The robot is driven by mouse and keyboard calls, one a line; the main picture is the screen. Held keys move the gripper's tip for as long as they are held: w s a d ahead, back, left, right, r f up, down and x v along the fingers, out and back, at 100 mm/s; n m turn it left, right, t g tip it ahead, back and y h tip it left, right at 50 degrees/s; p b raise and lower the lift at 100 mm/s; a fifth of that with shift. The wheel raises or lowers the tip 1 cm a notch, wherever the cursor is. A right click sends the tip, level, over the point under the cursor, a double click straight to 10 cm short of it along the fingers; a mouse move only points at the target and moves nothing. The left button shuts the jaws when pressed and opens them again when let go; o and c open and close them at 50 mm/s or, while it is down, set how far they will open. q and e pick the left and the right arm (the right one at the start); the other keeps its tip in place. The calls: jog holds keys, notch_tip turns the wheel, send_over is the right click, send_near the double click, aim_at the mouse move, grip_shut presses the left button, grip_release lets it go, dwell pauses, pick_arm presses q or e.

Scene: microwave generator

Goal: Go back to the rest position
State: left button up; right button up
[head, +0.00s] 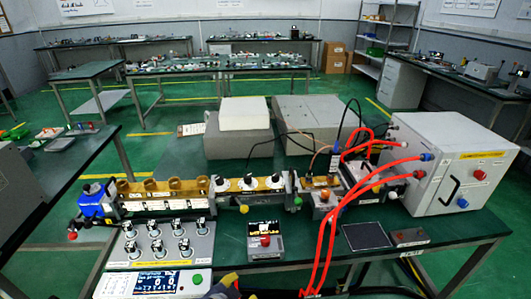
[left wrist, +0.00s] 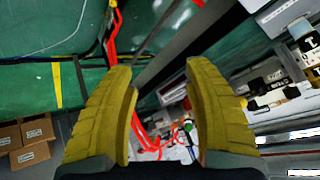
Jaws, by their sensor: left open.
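My left gripper (left wrist: 162,78) is open, with two yellow ribbed fingers spread apart and nothing between them in the left wrist view. In the head view a small yellow and dark piece, likely the left gripper (head: 226,286), shows at the bottom edge, in front of the bench and just right of the display box. It looks clear of the devices. My right gripper is in neither view.
A control box with display and knobs (head: 158,262) stands front left on the green bench. The microwave line (head: 165,190) runs behind it. A white power unit (head: 440,160) with red cables (head: 333,220) stands at right.

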pick_arm(q)
jog(key=s+a+f+n+g+y, duration=0.1)
jog(key=s+a+y, duration=0.3)
jog(key=s+a, duration=0.6)
jog(key=s+a+f+n+y, duration=0.15)
jog(key=s+a+y, duration=0.3)
jog(key=a, duration=0.95)
jog(key=s+d+f+g+h, duration=0.2)
jog(key=d+f, duration=0.1)
jog(key=f, duration=1.3)
jog(key=s+d+f+g+h, duration=0.1)
jog(key=s+d+f+h, duration=0.15)
jog(key=f, duration=1.35)
jog(key=s+f+n+g, duration=0.2)
jog(key=s+f+n, duration=0.1)
jog(key=s+f, duration=1.6)
jog(key=shift+s+d+f+g+h, duration=0.15)
jog(key=shift+s+g+h, duration=0.25)
jog(key=shift+s, duration=0.55)
jog(key=shift+n, duration=0.25)
